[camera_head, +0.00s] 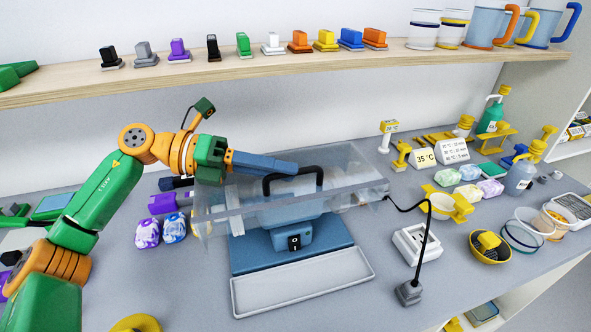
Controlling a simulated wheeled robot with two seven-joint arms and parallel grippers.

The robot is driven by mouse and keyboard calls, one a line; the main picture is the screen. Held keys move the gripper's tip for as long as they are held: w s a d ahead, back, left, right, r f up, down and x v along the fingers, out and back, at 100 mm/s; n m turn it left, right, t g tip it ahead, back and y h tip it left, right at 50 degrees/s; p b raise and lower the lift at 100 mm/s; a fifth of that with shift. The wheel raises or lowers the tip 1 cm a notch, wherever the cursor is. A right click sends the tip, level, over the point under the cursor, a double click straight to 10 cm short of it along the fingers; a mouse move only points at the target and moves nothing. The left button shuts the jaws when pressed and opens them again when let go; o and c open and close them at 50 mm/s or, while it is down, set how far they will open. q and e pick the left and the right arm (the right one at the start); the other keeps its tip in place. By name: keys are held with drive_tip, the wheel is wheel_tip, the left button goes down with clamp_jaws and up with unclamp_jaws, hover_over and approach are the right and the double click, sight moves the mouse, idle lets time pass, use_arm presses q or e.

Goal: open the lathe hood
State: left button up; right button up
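The blue lathe (292,235) stands on the bench with a black and white switch on its front. Its clear hood (345,185) sits over it and looks down. A black bar handle (319,177) stands up from the hood's top front. My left gripper (292,168) reaches in from the left above the hood, its blue fingers pointing right, with the tips at the handle. I cannot tell whether they touch it or how far apart they are. My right gripper is not in view.
A grey tray (302,290) lies in front of the lathe. A black cable runs from the lathe's right to a plug (409,292) near a white socket box (416,245). Purple and white blobs (147,233) lie left of the hood. A wooden shelf (220,66) crosses above.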

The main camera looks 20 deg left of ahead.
use_arm(q)
drive_tip(key=x, duration=0.3)
drive_tip(key=shift+d+r+p, duration=0.1)
drive_tip(key=shift+p, duration=0.2)
clamp_jaws()
idle(1.1)
